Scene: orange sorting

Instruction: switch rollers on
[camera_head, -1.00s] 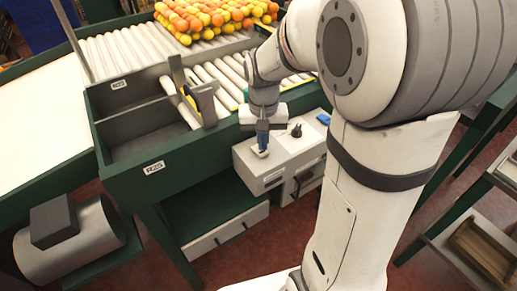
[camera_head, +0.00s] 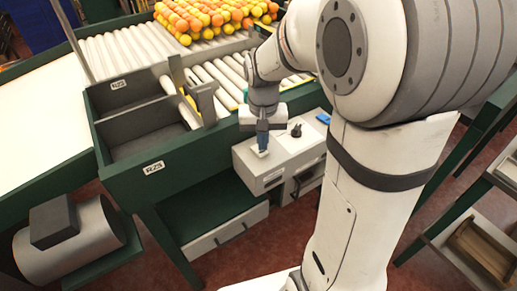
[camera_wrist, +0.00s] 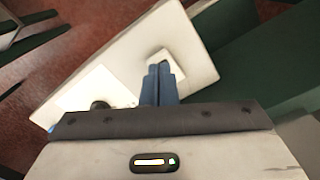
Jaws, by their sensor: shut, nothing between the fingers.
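The control box (camera_head: 285,150) is a pale box on the front of the green sorting table. It carries a black knob (camera_head: 296,130) and a blue part (camera_head: 323,118) on top. My gripper (camera_head: 262,148) points down over the left end of the box, its blue fingers shut and empty. In the wrist view the fingertips (camera_wrist: 160,70) are together over a small whitish raised part (camera_wrist: 163,56) on the box top. Whether they touch it I cannot tell. The dark knob (camera_wrist: 100,104) shows left of the fingers. The rollers (camera_head: 215,75) lie behind the box.
Oranges and yellow fruit (camera_head: 210,15) are heaped on the far rollers. An open grey bin (camera_head: 150,165) with a label stands left of the box. A silver motor drum (camera_head: 75,245) is at lower left. A shelf with a wooden tray (camera_head: 485,250) is at lower right.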

